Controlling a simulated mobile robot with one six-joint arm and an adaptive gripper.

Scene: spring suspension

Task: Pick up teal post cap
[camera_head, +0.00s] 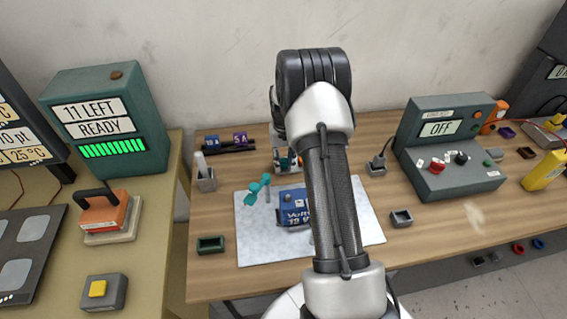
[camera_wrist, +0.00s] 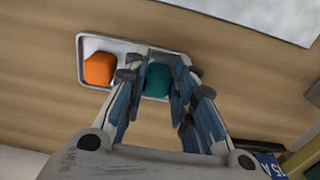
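The teal post cap (camera_wrist: 158,80) sits in a small pale tray (camera_wrist: 122,42), to the right of an orange cap (camera_wrist: 99,69) in the wrist view. My gripper (camera_wrist: 160,75) is open, with one finger on each side of the teal cap. The fingers appear apart from the cap, and they hide part of it and of the tray. In the head view my arm covers much of this spot, and a small teal patch (camera_head: 285,162) shows beside it at the back of the wooden table.
A pale mat (camera_head: 255,240) on the wooden table holds a teal part (camera_head: 258,187) and a blue block (camera_head: 293,210). A grey cup (camera_head: 206,180) and a dark green tray (camera_head: 211,245) stand left. A grey control box (camera_head: 448,155) stands right. The wall is close behind.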

